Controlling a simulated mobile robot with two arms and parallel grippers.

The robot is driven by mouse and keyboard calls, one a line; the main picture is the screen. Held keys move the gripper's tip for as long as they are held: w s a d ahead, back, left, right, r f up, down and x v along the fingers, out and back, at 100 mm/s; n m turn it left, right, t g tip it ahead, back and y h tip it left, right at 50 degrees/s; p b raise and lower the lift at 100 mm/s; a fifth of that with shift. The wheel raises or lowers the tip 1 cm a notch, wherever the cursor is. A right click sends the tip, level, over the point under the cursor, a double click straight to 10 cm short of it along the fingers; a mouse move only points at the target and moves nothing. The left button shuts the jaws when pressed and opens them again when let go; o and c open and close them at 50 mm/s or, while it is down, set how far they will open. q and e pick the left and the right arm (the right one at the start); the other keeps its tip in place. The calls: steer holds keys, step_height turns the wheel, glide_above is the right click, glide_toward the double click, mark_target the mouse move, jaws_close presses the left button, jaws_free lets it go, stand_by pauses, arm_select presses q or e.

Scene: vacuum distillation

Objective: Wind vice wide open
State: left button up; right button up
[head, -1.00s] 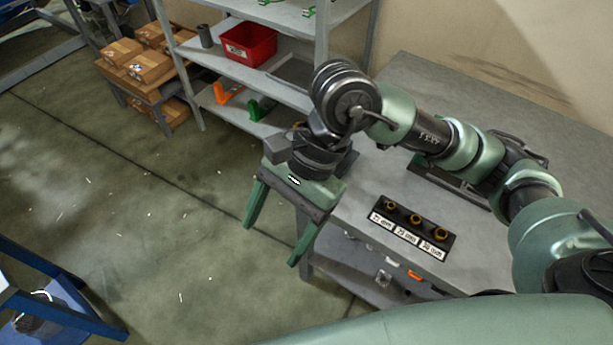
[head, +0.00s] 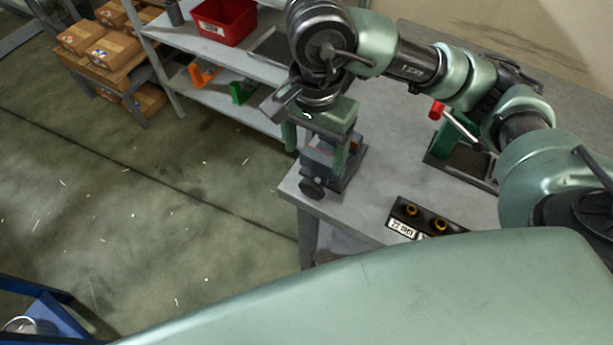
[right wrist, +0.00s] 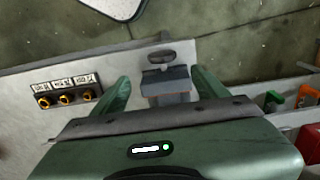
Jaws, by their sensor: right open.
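The vice (head: 346,181) is a small blue-grey block at the near left corner of the grey bench, with a dark round-ended handle (head: 312,188) on its front side. It also shows in the right wrist view (right wrist: 167,88), with the handle (right wrist: 160,57) beyond it. My right gripper (head: 316,156) is open above the vice. In the right wrist view its two green fingers stand on either side of the vice (right wrist: 161,80), with gaps; I cannot tell how high it is above it. The gripper partly hides the vice's jaws, so their opening cannot be read. My left gripper is out of view.
A black rack (head: 425,217) with brass-coloured rings and size labels lies on the bench. A green device with a red-tipped lever (head: 460,152) stands farther back. Open floor lies to the left.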

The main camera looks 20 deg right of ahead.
mark_target(311, 182)
step_height(311, 182, down, 3)
steer(key=shift+w+f+b, duration=0.1)
steer(key=shift+b, duration=0.9)
steer(key=shift+w+f+b, duration=0.2)
steer(key=shift+f+b, duration=0.7)
steer(key=shift+f, duration=0.2)
steer(key=shift+s+f, duration=0.1)
steer(key=shift+f, duration=0.65)
step_height(311, 182, down, 5)
steer(key=shift+r+p, duration=0.1)
steer(key=shift+p, duration=0.35)
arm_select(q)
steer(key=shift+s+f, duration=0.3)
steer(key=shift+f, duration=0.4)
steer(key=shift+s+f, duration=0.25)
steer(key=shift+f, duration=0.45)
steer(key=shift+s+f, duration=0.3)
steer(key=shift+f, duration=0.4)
arm_select(e)
steer(key=shift+f, duration=0.65)
steer(key=shift+c, duration=0.3)
steer(key=c, duration=1.3)
steer(key=shift+o, duration=0.2)
